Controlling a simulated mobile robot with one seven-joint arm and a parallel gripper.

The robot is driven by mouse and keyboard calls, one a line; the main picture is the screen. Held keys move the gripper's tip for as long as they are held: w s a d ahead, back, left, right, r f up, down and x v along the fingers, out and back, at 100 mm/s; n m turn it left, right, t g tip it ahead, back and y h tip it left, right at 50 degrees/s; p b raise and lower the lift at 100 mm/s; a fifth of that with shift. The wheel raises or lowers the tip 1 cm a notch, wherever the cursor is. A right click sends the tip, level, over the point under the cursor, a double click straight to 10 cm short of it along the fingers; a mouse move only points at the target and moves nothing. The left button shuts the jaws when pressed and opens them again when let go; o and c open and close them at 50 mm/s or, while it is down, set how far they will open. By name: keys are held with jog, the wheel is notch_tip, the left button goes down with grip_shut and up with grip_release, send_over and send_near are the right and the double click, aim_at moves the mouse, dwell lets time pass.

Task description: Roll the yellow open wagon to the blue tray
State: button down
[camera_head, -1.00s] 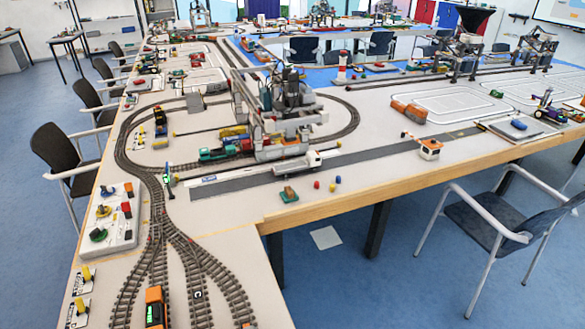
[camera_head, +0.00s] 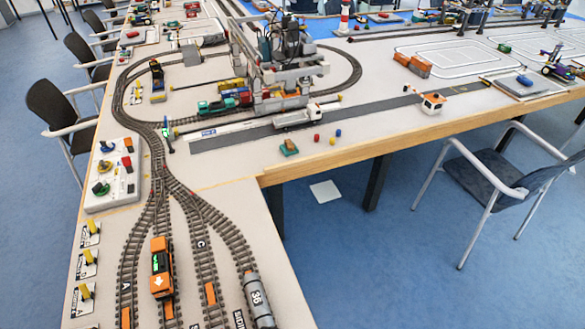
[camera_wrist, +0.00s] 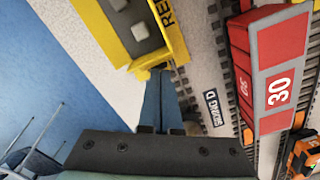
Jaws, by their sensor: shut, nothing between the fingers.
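In the wrist view, a yellow open-topped body (camera_wrist: 135,32) with grey blocks inside and dark letters starting "RE" on its side fills the upper left; it looks like the yellow open wagon, but its wheels are hidden. My gripper (camera_wrist: 160,78) is shut and empty, its blue fingertips just below the yellow body's near end; I cannot tell whether they touch it. My gripper is not visible in the head view. A small yellow piece (camera_head: 233,84) stands behind the green locomotive by the gantry crane. I cannot make out a blue tray for certain.
A red wagon marked 30 (camera_wrist: 273,85) stands close right of my gripper, beside a "Siding D" sign (camera_wrist: 214,107). In the head view, an orange locomotive (camera_head: 161,268) and a grey tank wagon (camera_head: 257,300) stand on sidings. The gantry crane (camera_head: 275,65) straddles the track.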

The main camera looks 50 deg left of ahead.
jog(key=shift+s+d+p, duration=0.8)
jog(key=shift+d+p, duration=0.05)
jog(key=shift+d, duration=1.1)
jog(key=shift+s+d+p, duration=0.8)
jog(key=shift+s+d, duration=0.05)
jog(key=shift+d, duration=1.1)
jog(key=shift+s+d+p, duration=0.8)
jog(key=shift+d+p, duration=0.05)
jog(key=shift+d, duration=1.1)
jog(key=shift+s+d+p, duration=0.3)
jog(key=shift+s+d, duration=0.55)
jog(key=shift+d, duration=1.25)
jog(key=shift+s+d+p, duration=0.35)
jog(key=shift+s+d, duration=0.55)
jog(key=shift+d, duration=1.2)
jog(key=shift+s+d+p, duration=0.3)
jog(key=shift+s+d, duration=0.55)
jog(key=shift+d, duration=1.25)
jog(key=shift+a, duration=0.15)
jog(key=shift+w+a, duration=0.25)
jog(key=shift+a, duration=0.2)
notch_tip(320, 180, up, 7)
jog(key=p, duration=0.7)
